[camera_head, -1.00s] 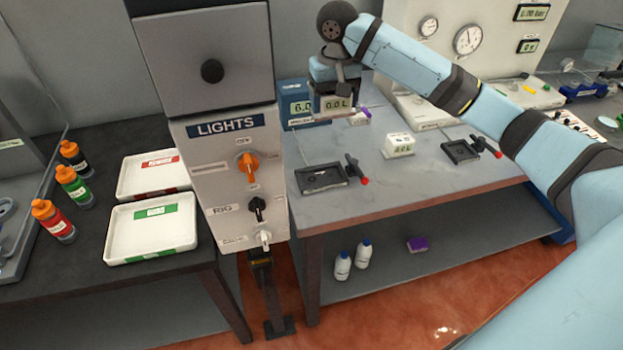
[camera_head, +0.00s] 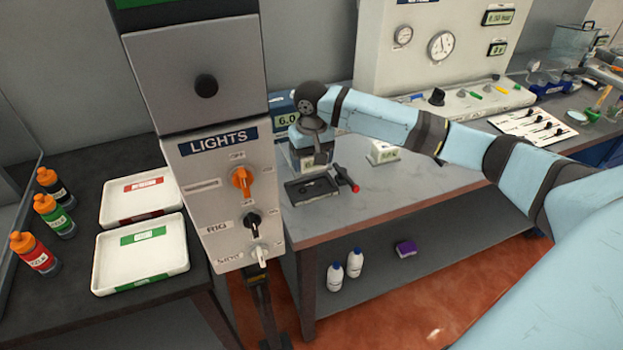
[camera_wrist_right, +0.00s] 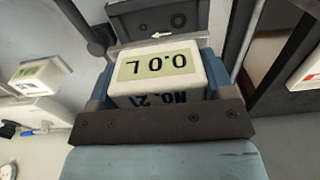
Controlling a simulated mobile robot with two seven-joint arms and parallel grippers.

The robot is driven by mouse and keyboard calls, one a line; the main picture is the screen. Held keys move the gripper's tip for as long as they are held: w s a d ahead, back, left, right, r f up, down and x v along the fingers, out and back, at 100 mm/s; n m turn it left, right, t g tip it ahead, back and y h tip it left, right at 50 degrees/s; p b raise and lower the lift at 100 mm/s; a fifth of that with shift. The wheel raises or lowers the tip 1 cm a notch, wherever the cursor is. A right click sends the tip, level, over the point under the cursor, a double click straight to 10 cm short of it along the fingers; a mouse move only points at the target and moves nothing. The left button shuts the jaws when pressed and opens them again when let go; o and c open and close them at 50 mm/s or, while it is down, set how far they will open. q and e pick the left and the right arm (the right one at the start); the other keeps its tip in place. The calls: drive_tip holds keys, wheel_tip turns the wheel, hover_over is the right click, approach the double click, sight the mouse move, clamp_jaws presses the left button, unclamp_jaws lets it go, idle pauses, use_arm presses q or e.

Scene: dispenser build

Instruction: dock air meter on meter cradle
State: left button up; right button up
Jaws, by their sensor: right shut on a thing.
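My right gripper (camera_head: 311,142) is shut on the air meter (camera_wrist_right: 160,75), a white box whose display reads 0.0 L. In the head view the meter (camera_head: 312,161) is partly covered by the gripper. The meter cradle (camera_head: 313,192), a black tray with a red-tipped lever at its right, lies on the grey bench. The meter is over the back part of this cradle; I cannot tell whether they touch. In the wrist view the cradle (camera_wrist_right: 155,20) shows just beyond the meter, with a white arrow on its edge. My left gripper is out of view.
The LIGHTS switch panel (camera_head: 219,165) stands close left of the cradle. A blue device reading 6.0 (camera_head: 287,119) is behind the gripper. A white labelled box (camera_head: 382,152) sits to the right, near my forearm. The bench front (camera_head: 400,195) is clear.

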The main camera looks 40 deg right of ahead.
sight(312, 189)
wheel_tip(312, 189, down, 7)
drive_tip(key=shift+r, duration=0.1)
idle(0.3)
drive_tip(key=o, duration=1.1)
drive_tip(key=shift+r, duration=0.3)
wheel_tip(312, 189, up, 12)
drive_tip(key=shift+f, duration=0.25)
